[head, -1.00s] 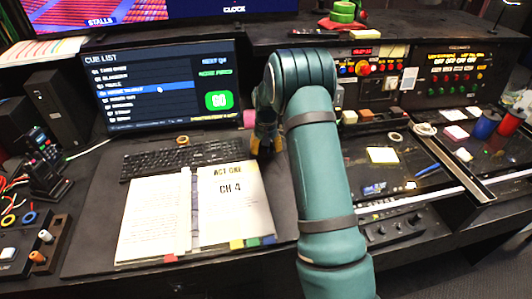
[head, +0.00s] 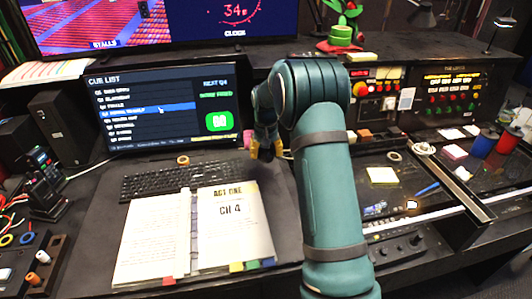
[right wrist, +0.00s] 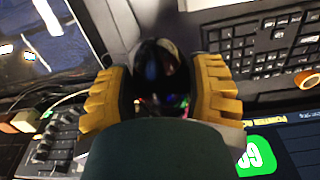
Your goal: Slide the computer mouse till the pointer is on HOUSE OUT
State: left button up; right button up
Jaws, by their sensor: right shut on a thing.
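The cue list screen (head: 165,85) shows several rows, and one blue row (head: 150,110) is highlighted. The white pointer (head: 160,109) is on that blue row. Its text is small; the row just below appears to read HOUSE OUT (head: 124,119). My right gripper (head: 266,150) is low over the desk, right of the keyboard and near the screen's lower right corner. In the right wrist view its yellow fingers (right wrist: 160,68) are shut on both sides of the dark computer mouse (right wrist: 157,55). The mouse is hidden by the gripper in the head view. My left gripper is not seen.
A black keyboard (head: 165,180) and an open script (head: 225,232) lie left of my right arm. A pink object (head: 248,141) is close beside the gripper. Control panels (head: 452,92) stand at the right.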

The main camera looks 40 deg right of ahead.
aim_at(267, 181)
jog(key=shift+f+b, duration=2.5)
jog(key=shift+f, duration=2.15)
jog(key=shift+f, duration=0.2)
jog(key=shift+s+a, duration=0.4)
jog(key=shift+s, duration=0.25)
jog(key=o, duration=0.8)
jog(key=shift+r+p, duration=3.05)
jog(key=shift+r, duration=0.95)
jog(key=shift+f, duration=0.1)
